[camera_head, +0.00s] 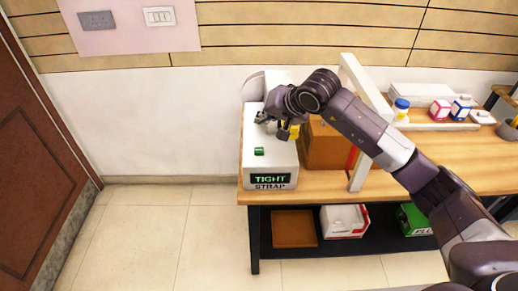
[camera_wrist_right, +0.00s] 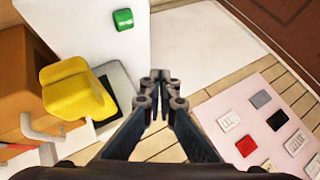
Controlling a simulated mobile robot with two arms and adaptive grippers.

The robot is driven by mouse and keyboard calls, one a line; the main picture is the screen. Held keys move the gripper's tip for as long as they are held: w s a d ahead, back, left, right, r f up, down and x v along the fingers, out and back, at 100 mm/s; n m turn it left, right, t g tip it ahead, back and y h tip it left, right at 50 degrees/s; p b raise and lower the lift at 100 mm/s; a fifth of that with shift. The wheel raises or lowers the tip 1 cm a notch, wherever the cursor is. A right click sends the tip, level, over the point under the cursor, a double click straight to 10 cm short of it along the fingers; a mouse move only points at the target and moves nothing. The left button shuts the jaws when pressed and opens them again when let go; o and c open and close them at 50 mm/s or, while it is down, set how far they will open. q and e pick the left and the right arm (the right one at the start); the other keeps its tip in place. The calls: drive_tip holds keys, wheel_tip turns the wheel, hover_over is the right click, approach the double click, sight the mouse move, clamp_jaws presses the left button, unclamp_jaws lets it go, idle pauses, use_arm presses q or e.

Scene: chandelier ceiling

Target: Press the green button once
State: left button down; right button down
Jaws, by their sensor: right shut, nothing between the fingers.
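The green button (camera_head: 259,151) is on top of the white box-shaped machine (camera_head: 255,166) at the left end of the wooden table. The machine's front reads "TIGHT STRAP". My right gripper (camera_head: 262,118) is over the rear part of the machine, behind the button and apart from it. In the right wrist view, the green button (camera_wrist_right: 123,19) is up and left of the shut, empty fingertips (camera_wrist_right: 161,88). The white machine top (camera_wrist_right: 85,27) surrounds it, and nothing covers the button. My left gripper is not in view.
A yellow part (camera_wrist_right: 75,95) with a dark base stands close beside my right gripper. A brown box (camera_head: 328,148) and a white upright frame (camera_head: 358,172) stand right of the machine. A wall switch panel (camera_head: 130,25) and a door (camera_head: 38,160) are left.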

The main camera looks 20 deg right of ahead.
sight(257, 148)
wheel_tip(257, 148, down, 8)
drive_tip(key=b, duration=0.4)
drive_tip(key=shift+f+b, duration=0.1)
drive_tip(key=shift+b, duration=0.3)
drive_tip(key=shift+f+b, duration=0.35)
drive_tip(key=shift+a, duration=0.1)
idle(0.8)
drive_tip(key=shift+f+b, duration=0.45)
drive_tip(key=shift+b, duration=0.2)
drive_tip(key=shift+f+b, duration=0.55)
drive_tip(key=shift+b, duration=0.1)
idle(0.5)
drive_tip(key=shift+r, duration=0.1)
idle(0.3)
drive_tip(key=shift+r+p, duration=0.3)
drive_tip(key=shift+r, duration=0.55)
